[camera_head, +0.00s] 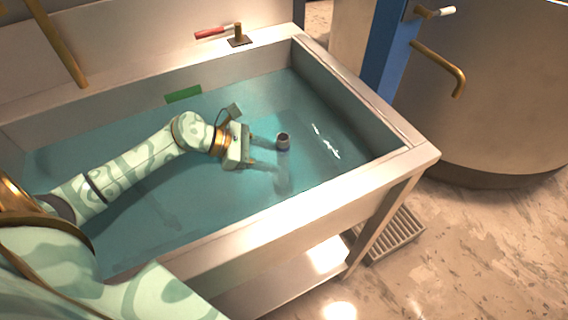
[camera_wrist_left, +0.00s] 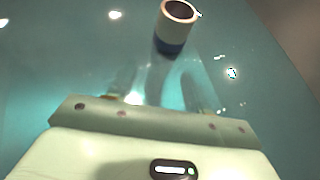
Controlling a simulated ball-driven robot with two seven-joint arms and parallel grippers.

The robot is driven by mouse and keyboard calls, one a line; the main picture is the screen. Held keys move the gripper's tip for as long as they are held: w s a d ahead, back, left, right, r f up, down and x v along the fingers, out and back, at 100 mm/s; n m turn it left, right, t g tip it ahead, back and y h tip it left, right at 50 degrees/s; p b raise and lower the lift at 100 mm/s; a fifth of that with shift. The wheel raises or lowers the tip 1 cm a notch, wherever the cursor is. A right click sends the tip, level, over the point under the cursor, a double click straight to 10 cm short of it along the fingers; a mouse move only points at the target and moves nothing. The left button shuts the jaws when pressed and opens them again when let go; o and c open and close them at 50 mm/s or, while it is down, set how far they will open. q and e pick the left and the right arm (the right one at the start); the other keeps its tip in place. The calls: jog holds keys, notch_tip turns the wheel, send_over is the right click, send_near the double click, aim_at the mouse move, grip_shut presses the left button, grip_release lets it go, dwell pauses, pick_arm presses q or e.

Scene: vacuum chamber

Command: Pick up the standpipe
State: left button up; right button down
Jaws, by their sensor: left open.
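The standpipe (camera_head: 283,141) is a short upright tube with a pale rim and a dark open top, rising from the water in the sink. In the left wrist view the standpipe (camera_wrist_left: 176,28) shows a blue band below its rim; its lower part is blurred by the water. My left gripper (camera_head: 270,154) is open and reaches over the sink from the left. Its fingers point toward the standpipe, one close to it in the head view. I cannot tell whether they touch. My right gripper is out of view.
The water-filled sink (camera_head: 358,196) has raised walls and a broad rim. A red-handled tap (camera_head: 238,38) stands on the back rim. A green patch (camera_head: 184,94) is on the inner back wall. A large metal chamber (camera_head: 500,110) stands at the right; a floor grate (camera_head: 398,238) lies below.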

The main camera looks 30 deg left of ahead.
aim_at(283, 158)
pick_arm(q)
jog(key=b+x, duration=0.1)
jog(key=x, duration=0.3)
jog(key=shift+w, duration=0.1)
jog(key=shift+c, duration=0.3)
grip_shut()
